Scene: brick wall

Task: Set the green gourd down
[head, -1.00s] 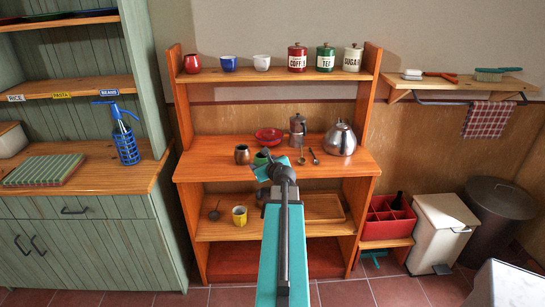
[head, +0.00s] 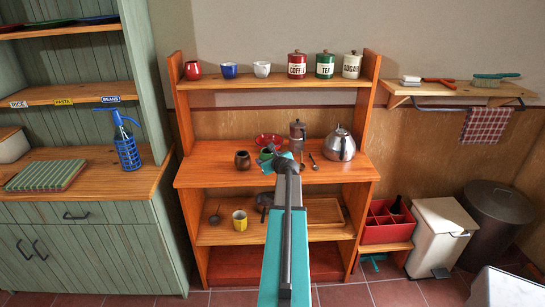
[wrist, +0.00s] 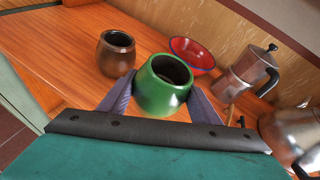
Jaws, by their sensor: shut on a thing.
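The green gourd (wrist: 165,90) is a round, open-mouthed pot, held upright between the two fingers of my gripper (wrist: 160,92) in the wrist view. In the head view the gourd (head: 265,153) shows above the orange middle shelf (head: 215,175), mostly hidden by my wrist. I cannot tell if its base touches the shelf. A brown gourd (wrist: 115,54) stands left of it, apart from it; it also shows in the head view (head: 242,160). A red bowl (wrist: 192,54) lies behind the green gourd.
A moka pot (head: 298,135), a kettle (head: 339,145) and two spoons (head: 314,161) are on the right of the shelf. A yellow cup (head: 239,220) stands on the lower shelf. The middle shelf's front left is clear.

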